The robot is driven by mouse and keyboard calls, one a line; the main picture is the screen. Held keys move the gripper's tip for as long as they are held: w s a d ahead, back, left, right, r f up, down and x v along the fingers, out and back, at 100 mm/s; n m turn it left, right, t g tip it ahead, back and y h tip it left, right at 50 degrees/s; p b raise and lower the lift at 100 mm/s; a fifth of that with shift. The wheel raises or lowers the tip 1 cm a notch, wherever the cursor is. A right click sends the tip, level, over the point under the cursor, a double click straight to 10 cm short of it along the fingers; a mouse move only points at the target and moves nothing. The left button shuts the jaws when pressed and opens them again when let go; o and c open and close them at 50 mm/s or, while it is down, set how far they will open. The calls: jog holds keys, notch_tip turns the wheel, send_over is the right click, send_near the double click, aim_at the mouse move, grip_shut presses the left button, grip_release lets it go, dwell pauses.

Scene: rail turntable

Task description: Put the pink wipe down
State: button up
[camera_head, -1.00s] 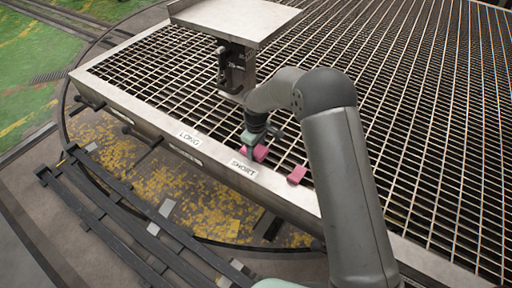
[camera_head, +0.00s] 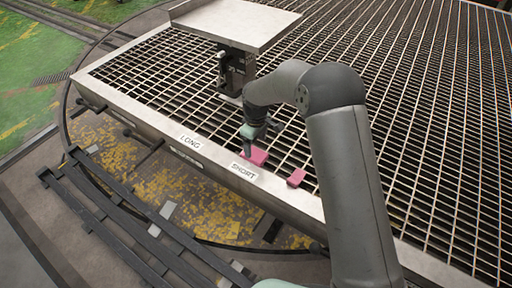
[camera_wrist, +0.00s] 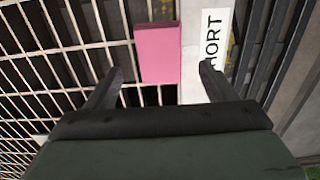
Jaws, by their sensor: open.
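A pink wipe (camera_head: 257,157) lies on the grating by the metal border, beside the SHORT label (camera_head: 243,171). A second, smaller-looking pink piece (camera_head: 297,177) lies to its right along the same border. My gripper (camera_head: 248,148) is just above and behind the first pink wipe. In the wrist view, my gripper (camera_wrist: 161,70) is open, with its two fingers apart. A flat pink wipe (camera_wrist: 160,40) shows ahead between the fingertips, touching neither finger in the picture.
The metal border (camera_head: 140,115) carries LONG (camera_head: 190,142) and SHORT labels. A raised metal plate (camera_head: 235,20) on a dark post stands behind my gripper. Black rails (camera_head: 130,220) run along the front left. The grating to the right is clear.

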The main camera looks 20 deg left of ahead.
aim_at(256, 155)
notch_tip(256, 155, up, 8)
jog(key=f+p, duration=0.1)
jog(key=p, duration=0.1)
jog(key=s+d+r+m, duration=0.35)
jog(key=d+r, duration=0.35)
jog(key=d, duration=0.5)
jog(key=s+d+r+m, duration=0.4)
jog(key=s+d, duration=0.3)
jog(key=d, duration=0.4)
jog(key=s+d+m, duration=0.3)
jog(key=s+d, duration=0.2)
jog(key=s, duration=0.4)
jog(key=s+d+m, duration=0.4)
jog(key=s+d, duration=0.1)
jog(key=s, duration=0.3)
jog(key=shift+s+d+r+g, duration=0.2)
jog(key=shift+s+g, duration=0.1)
jog(key=shift+s, duration=0.05)
